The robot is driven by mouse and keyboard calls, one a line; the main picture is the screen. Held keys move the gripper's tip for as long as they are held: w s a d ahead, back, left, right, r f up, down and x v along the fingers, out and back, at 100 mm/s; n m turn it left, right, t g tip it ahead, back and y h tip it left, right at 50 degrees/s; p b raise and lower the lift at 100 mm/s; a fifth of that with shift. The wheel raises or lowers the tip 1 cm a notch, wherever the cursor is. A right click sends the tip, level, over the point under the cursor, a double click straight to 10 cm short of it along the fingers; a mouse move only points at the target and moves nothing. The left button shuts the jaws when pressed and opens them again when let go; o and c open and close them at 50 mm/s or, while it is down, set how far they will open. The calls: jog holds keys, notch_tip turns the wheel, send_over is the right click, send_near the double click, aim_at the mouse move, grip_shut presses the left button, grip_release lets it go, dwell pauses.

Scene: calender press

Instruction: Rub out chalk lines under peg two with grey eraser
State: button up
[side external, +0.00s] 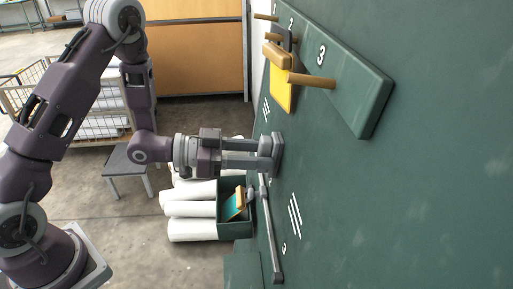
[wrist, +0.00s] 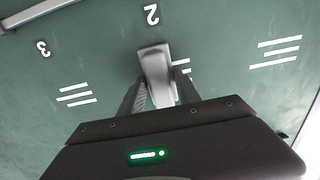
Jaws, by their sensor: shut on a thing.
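My gripper (side external: 262,153) is shut on the grey eraser (side external: 277,154) and holds it against, or very close to, the dark green board (side external: 420,150). In the wrist view the eraser (wrist: 155,62) sits between my fingers, over the chalk lines (wrist: 184,66) by the number 2; only their right ends show. Three chalk lines (wrist: 76,94) by the number 3 and another group (wrist: 275,51) at the right are uncovered. In the side view, peg three (side external: 310,80) sticks out under its painted 3. Peg two (side external: 278,37) is partly hidden by hanging things.
A yellow thing with a wooden top (side external: 282,85) hangs from the pegs above my gripper. A grey rail (side external: 270,237) runs along the lower board. Below my gripper are a green bin (side external: 234,230) and white rolls (side external: 191,230). A grey stool (side external: 127,160) stands behind.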

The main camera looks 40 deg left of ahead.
jog(key=shift+s+d, duration=1.1)
jog(key=shift+s, duration=0.1)
jog(key=shift+w+d, duration=0.1)
jog(key=shift+w+a, duration=3.25)
jog(key=shift+a, duration=0.05)
jog(key=shift+c, duration=0.7)
jog(key=shift+w+r, duration=0.1)
jog(key=shift+r, duration=0.15)
jog(key=shift+d+r, duration=0.1)
jog(key=shift+r, duration=0.05)
jog(key=shift+s+d, duration=3.2)
jog(key=shift+s, duration=0.15)
jog(key=shift+w+a, duration=3.2)
jog(key=shift+w, duration=0.25)
grip_shut()
